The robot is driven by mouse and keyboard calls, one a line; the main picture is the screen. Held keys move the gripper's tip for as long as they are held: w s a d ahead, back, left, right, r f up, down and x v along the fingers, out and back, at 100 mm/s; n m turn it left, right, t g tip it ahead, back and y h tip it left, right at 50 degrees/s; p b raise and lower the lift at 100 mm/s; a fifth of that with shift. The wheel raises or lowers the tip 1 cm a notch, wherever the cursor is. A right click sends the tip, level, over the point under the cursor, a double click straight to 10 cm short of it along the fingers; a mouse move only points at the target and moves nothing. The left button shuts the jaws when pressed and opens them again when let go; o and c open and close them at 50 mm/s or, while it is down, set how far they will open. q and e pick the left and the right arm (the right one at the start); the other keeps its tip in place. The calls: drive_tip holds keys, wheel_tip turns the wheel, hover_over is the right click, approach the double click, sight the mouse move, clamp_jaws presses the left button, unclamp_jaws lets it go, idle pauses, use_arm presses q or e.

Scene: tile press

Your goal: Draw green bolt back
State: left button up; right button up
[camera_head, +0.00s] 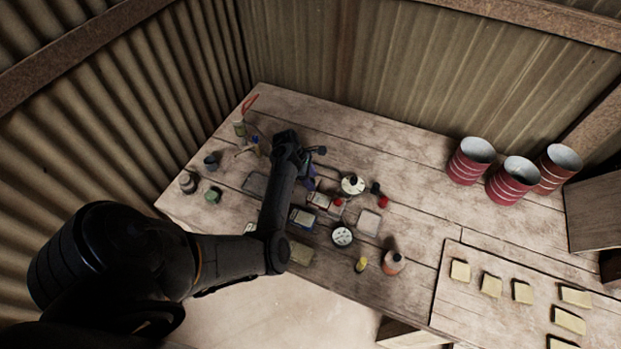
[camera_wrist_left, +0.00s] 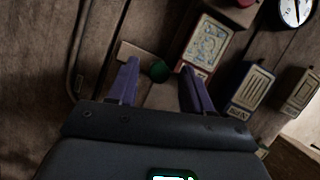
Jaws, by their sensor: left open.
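The green bolt shows in the left wrist view as a round dark-green knob (camera_wrist_left: 158,71) beside a pale wooden strip (camera_wrist_left: 138,54). My left gripper (camera_wrist_left: 160,67) is open, its two purple fingers one on each side of the knob in that picture. I see no contact; the height between fingers and knob cannot be told. In the head view the left gripper (camera_head: 311,182) is over the middle of the cluttered table, and I cannot make out the green bolt there. My right gripper is in neither view.
A framed patterned tile block (camera_wrist_left: 207,45) lies close right of the fingers, with further blocks (camera_wrist_left: 247,88) and a dial (camera_wrist_left: 296,10) beyond. A white round dial (camera_head: 342,237) and an orange bottle (camera_head: 393,262) stand near the table's front. Red-striped buckets (camera_head: 471,162) stand at right.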

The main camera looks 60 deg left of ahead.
use_arm(q)
drive_tip(key=shift+f, duration=0.1)
clamp_jaws()
idle(0.3)
